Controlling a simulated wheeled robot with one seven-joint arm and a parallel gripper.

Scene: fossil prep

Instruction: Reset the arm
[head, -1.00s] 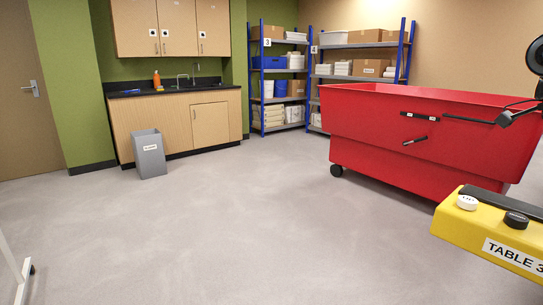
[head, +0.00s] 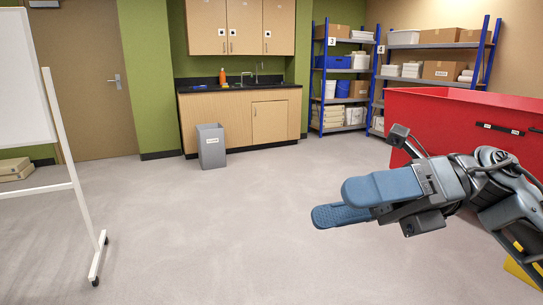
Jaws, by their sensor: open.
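My gripper (head: 328,203) is in the right half of the head view, on my arm that reaches in from the right edge. Its two blue fingers point left, with a gap between them. It is open and holds nothing. It is in the air over bare floor, in front of the red bin (head: 440,115), and hides part of the bin's lower side.
A whiteboard stand (head: 88,215) is at the left. A grey waste bin (head: 211,147) stands before the sink cabinet (head: 240,118). Shelves (head: 345,72) are at the back right. A sliver of yellow (head: 520,275) shows at lower right. The middle floor is clear.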

